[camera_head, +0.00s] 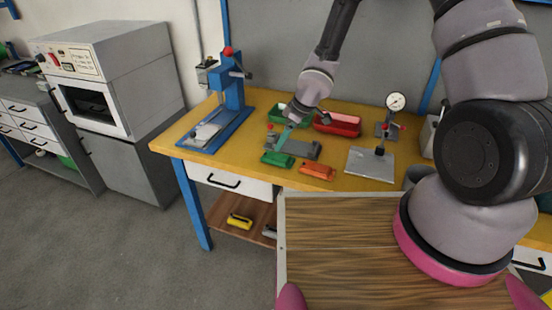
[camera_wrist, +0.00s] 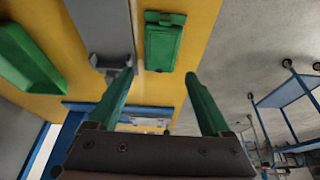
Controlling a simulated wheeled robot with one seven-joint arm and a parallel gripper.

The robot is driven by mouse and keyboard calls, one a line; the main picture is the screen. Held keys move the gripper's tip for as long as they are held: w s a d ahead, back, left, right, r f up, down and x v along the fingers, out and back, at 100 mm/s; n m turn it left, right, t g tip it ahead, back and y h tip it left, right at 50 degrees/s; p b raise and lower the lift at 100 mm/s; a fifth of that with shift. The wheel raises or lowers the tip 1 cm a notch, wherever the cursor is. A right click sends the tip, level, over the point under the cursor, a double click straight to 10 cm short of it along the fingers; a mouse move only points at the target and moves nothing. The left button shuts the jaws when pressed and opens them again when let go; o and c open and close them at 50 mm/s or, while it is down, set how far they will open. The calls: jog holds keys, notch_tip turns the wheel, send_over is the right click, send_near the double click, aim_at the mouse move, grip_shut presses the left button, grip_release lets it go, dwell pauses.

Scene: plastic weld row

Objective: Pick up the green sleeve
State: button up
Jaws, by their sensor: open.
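The green sleeve (camera_head: 277,159) lies on the yellow bench top near its front edge, left of an orange sleeve (camera_head: 317,171). In the wrist view the green sleeve (camera_wrist: 163,45) lies beyond my fingertips, roughly in line with the gap between them. My gripper (camera_wrist: 159,75) is open, with its two green fingers apart and nothing between them. In the head view my gripper (camera_head: 281,144) points down just behind the green sleeve, over a grey fixture; only part of the fingers shows there.
The grey fixture (camera_head: 300,149) sits close behind the sleeve. A green bin (camera_wrist: 28,62) and a red bin (camera_head: 337,125) stand farther back. A blue press (camera_head: 232,95) is at the left, a dial gauge stand (camera_head: 372,166) at the right. A yellow sleeve (camera_head: 239,221) lies on the lower shelf.

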aim_at(276, 157)
jog(key=shift+x, duration=1)
jog(key=shift+s+d+x, duration=0.1)
jog(key=shift+x, duration=1.25)
jog(key=shift+s+d+x, duration=0.1)
jog(key=shift+d+x, duration=0.05)
jog(key=shift+x, duration=1.2)
jog(key=shift+f, duration=0.3)
jog(key=c, duration=1)
